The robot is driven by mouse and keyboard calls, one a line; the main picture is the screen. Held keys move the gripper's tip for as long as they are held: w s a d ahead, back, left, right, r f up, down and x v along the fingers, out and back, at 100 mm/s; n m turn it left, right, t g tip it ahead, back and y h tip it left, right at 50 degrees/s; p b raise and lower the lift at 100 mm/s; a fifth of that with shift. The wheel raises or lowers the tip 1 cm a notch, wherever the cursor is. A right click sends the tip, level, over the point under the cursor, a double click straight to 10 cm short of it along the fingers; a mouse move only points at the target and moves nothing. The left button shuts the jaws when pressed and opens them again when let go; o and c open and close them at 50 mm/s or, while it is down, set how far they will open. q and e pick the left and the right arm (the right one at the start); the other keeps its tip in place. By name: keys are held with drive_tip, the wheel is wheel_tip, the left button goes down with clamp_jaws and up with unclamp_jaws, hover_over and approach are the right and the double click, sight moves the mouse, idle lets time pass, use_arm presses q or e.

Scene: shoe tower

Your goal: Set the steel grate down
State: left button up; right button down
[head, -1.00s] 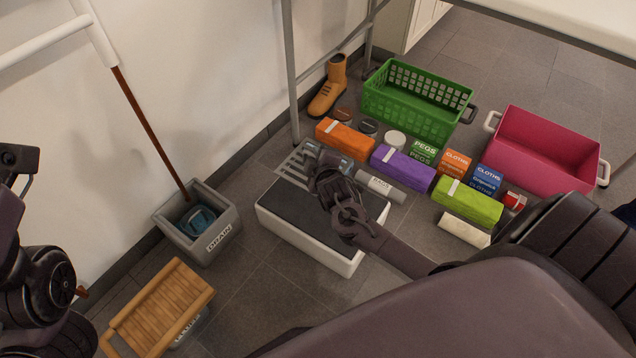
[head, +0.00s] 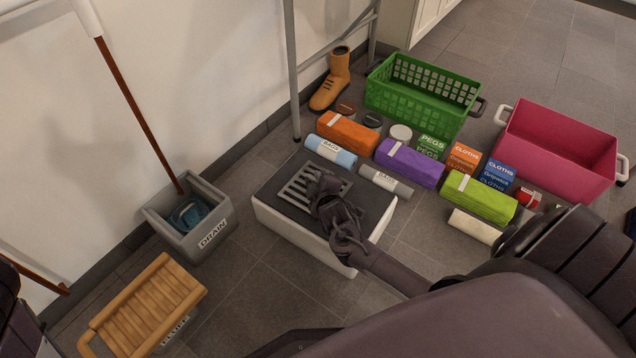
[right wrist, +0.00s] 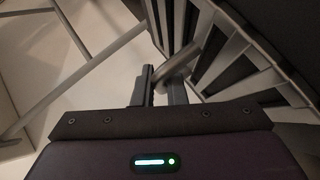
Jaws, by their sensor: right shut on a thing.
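The steel grate (head: 296,190) is a grey slatted plate over the dark top of a white-sided box (head: 300,237). It lies near the far left part of that top. I cannot tell whether it touches the top or hangs just above it. My right gripper (head: 322,192) is shut on the grate's right side. My left gripper is out of view.
A grey bin (head: 215,218) marked DRAIN and a wooden slatted rack (head: 145,305) stand left. Bag rolls (head: 330,151), wrapped packs (head: 408,163) and small boxes lie just behind and right. Green (head: 415,110) and pink (head: 560,150) baskets stand farther back. A metal leg (head: 292,70) rises behind.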

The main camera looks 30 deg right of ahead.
drive_tip(key=shift+r, duration=0.1)
drive_tip(key=c, duration=1.9)
unclamp_jaws()
drive_tip(key=o, duration=0.4)
